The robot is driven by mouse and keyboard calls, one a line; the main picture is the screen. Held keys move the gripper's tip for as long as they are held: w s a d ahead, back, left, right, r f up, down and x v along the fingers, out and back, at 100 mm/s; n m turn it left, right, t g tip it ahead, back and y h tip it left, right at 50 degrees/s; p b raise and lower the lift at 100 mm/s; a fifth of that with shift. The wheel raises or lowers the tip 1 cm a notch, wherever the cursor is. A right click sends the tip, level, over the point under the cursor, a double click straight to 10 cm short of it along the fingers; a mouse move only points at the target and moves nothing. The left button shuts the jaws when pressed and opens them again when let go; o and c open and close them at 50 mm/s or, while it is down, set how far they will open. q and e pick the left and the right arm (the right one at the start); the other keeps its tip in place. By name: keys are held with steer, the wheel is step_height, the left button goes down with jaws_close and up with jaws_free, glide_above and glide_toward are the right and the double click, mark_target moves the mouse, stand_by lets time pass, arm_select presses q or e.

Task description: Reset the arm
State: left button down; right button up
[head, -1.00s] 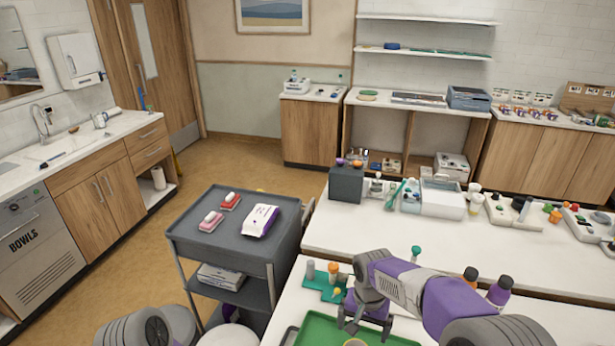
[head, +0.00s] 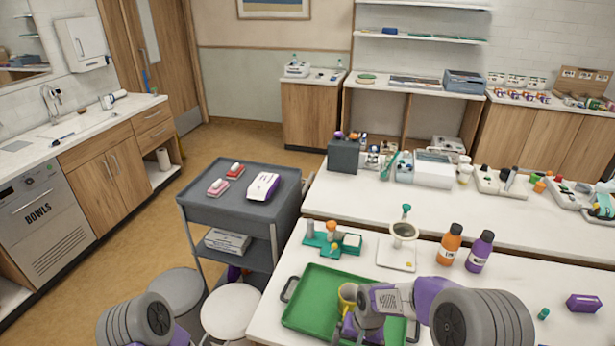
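My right arm comes in from the lower right. Its purple gripper (head: 362,331) is low over the green tray (head: 318,288) on the near counter. Its fingers are hidden by the wrist and the frame edge, so I cannot tell whether it is open or shut. A yellow cup (head: 347,297) shows right behind the wrist, over the tray; I cannot tell whether they touch. My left arm shows only as grey and purple links at the bottom left; its gripper is out of view.
A green rack (head: 324,242), a white stand with a bowl (head: 403,232), an orange bottle (head: 449,246) and a purple bottle (head: 479,253) stand behind the tray. A purple box (head: 583,304) lies at right. A grey cart (head: 215,204) and round stools (head: 231,309) stand left.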

steer(key=s+a+f+y+b, duration=0.1)
steer(key=s+f+b, duration=0.2)
steer(key=s+f, duration=0.6)
steer(key=s+a+f+y+b, duration=0.1)
steer(key=s+f+b, duration=0.2)
steer(key=s+f, duration=0.6)
step_height(320, 180, down, 4)
steer(key=shift+a+f+t+y+b, duration=0.25)
steer(key=shift+a+t+y+b, duration=0.05)
steer(key=shift+a+t+y, duration=0.1)
